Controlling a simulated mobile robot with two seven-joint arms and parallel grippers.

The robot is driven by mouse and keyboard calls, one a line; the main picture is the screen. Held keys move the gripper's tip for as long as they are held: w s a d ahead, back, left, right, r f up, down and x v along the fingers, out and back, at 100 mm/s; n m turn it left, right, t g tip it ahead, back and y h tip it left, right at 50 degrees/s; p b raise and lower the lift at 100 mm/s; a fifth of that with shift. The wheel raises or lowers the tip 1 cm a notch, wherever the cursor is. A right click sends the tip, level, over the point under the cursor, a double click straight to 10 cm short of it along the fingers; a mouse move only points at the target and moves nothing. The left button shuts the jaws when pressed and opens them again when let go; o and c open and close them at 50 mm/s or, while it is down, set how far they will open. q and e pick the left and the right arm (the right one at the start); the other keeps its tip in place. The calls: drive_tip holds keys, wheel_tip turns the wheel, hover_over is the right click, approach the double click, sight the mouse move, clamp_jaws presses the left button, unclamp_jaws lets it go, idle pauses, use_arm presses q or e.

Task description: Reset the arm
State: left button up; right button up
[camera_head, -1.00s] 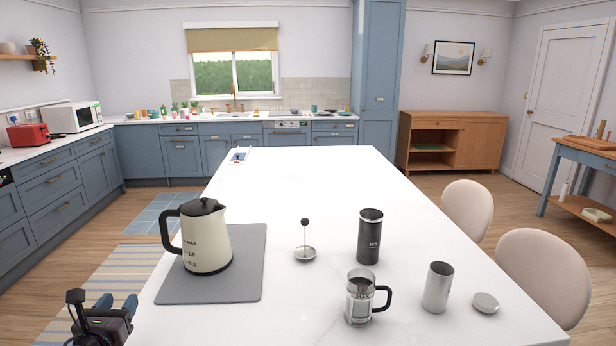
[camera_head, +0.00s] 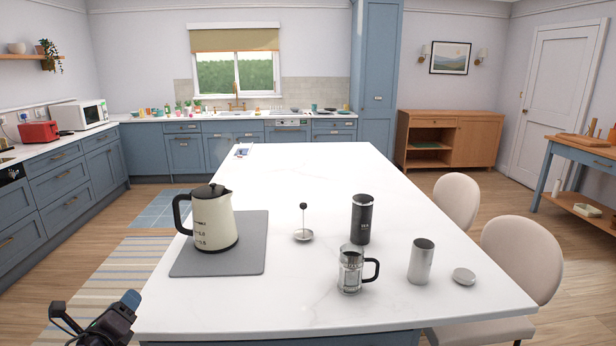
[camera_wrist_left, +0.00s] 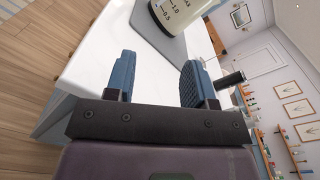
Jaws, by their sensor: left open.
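My left gripper (camera_wrist_left: 156,80) is open and empty in the left wrist view, its two blue fingers wide apart in front of the white island. In the head view only part of it (camera_head: 124,308) shows at the lower left, just off the island's front left corner. It touches nothing that I can see. My right gripper is not in view. The cream kettle (camera_head: 211,220) stands upright on a grey mat (camera_head: 216,262) at the island's left, beyond my left gripper; the kettle also shows in the left wrist view (camera_wrist_left: 180,8).
On the white island (camera_head: 310,180) stand a plunger (camera_head: 303,232), a black cylinder (camera_head: 361,220), a glass press jug (camera_head: 350,272), a steel cup (camera_head: 421,262) and a round lid (camera_head: 464,276). Two chairs (camera_head: 521,258) line its right side. Floor left of the island is open.

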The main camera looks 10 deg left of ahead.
use_arm(q)
drive_tip(key=s+d+f+n+g+h, duration=0.2)
drive_tip(key=s+d+f+n, duration=0.7)
drive_tip(key=d+n, duration=0.3)
drive_tip(key=s+d+f+n+g+h, duration=0.3)
drive_tip(key=s+d+f+n, duration=0.5)
drive_tip(key=d+f+n, duration=0.2)
drive_tip(key=d+n, duration=0.1)
drive_tip(key=d, duration=0.1)
drive_tip(key=shift+s+d+n, duration=0.35)
drive_tip(key=shift+d+n, duration=0.05)
